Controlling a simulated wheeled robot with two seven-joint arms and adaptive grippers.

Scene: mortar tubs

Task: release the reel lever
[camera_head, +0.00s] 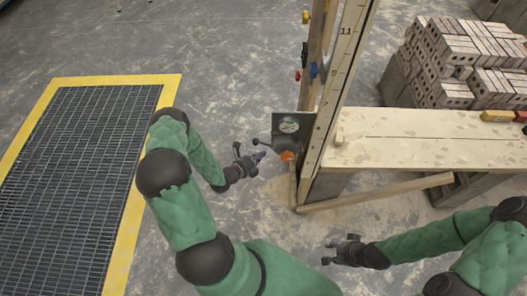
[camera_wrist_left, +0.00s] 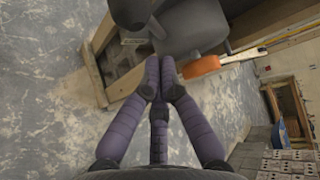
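The dark reel (camera_head: 287,143) sits on a plate (camera_head: 290,124) at the foot of the upright post. It also shows at the top of the left wrist view (camera_wrist_left: 190,28). A short orange lever (camera_head: 287,155) sticks out below it and shows in the left wrist view (camera_wrist_left: 203,66). A dark ball-ended handle (camera_head: 256,142) projects left from the reel. My right gripper (camera_head: 335,251) is open and empty over the floor.
A plank bench (camera_head: 420,143) on blocks stands right of the post, with a timber brace (camera_head: 375,192) low in front. A marked staff (camera_head: 340,85) leans beside the post. Bricks (camera_head: 455,60) are stacked behind. A yellow-edged floor grate (camera_head: 75,150) lies left.

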